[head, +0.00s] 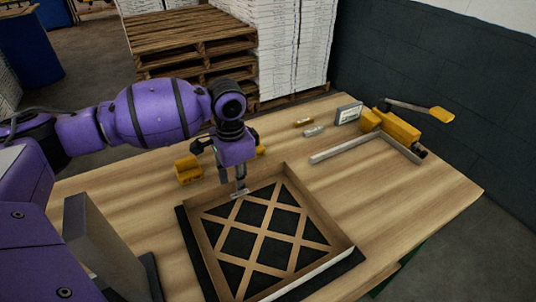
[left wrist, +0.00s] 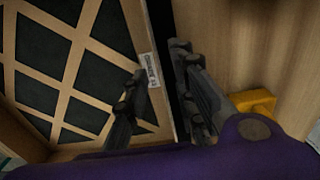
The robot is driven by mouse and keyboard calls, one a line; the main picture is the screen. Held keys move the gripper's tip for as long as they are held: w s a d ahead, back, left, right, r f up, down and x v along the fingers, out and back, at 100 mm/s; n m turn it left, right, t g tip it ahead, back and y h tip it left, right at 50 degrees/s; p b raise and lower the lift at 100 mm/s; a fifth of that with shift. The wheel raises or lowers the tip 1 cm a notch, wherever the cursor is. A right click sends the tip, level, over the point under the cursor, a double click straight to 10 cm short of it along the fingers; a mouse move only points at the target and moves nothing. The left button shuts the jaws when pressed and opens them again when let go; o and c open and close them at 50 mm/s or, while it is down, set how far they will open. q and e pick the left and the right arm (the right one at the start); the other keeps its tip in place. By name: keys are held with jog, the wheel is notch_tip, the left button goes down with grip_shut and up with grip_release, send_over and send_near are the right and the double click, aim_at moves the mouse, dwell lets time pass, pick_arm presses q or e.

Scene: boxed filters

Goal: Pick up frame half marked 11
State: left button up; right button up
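A brown square frame half with a diagonal lattice over dark panels (head: 268,236) lies on a black mat (head: 203,262) on the table. In the left wrist view its lattice (left wrist: 75,50) fills the left side, and its wall carries a small pale label (left wrist: 150,70) whose marking I cannot read. My left gripper (head: 240,189) points down at the frame half's far left wall. In the left wrist view its fingers (left wrist: 158,100) are apart, one on the lattice side and one on the outer side of the wall. Contact is unclear. My right gripper is out of view.
Yellow blocks (head: 188,170) sit beside the gripper. An L-shaped grey fixture (head: 345,149) with a yellow clamp (head: 398,129) and a small sign (head: 348,113) stand at the back right. A grey upright plate (head: 98,250) stands front left. The table's right is clear.

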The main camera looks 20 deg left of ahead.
pick_arm(q)
grip_shut()
jog(key=shift+r, duration=0.2)
